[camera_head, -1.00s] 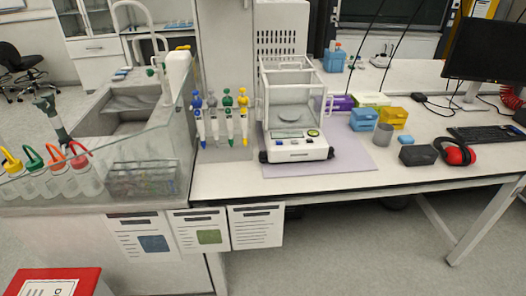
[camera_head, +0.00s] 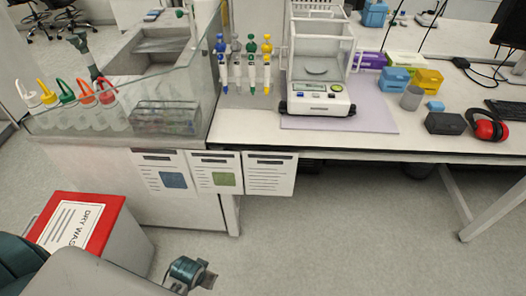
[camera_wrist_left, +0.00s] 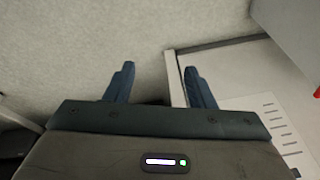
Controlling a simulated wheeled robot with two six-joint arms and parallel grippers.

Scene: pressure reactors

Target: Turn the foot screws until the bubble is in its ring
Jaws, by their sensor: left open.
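The analytical balance (camera_head: 318,104) stands on a pale mat on the bench, with its glass draft shield around a round pan. A small green ring (camera_head: 336,87), which looks like the bubble level, is on its front right. The bubble inside is too small to tell. Dark foot screws show at its front corners, left (camera_head: 283,107) and right (camera_head: 352,109). My left gripper (camera_head: 205,274) is low in front of the bench, well below and left of the balance. In the left wrist view its two fingers (camera_wrist_left: 158,85) are apart with nothing between them. My right gripper is out of view.
Pipettes (camera_head: 244,65) hang on a stand left of the balance. A grey cup (camera_head: 411,98), a black box (camera_head: 444,123) and red ear muffs (camera_head: 488,125) lie to its right. A red-lidded waste bin (camera_head: 80,220) stands at lower left. The floor ahead is clear.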

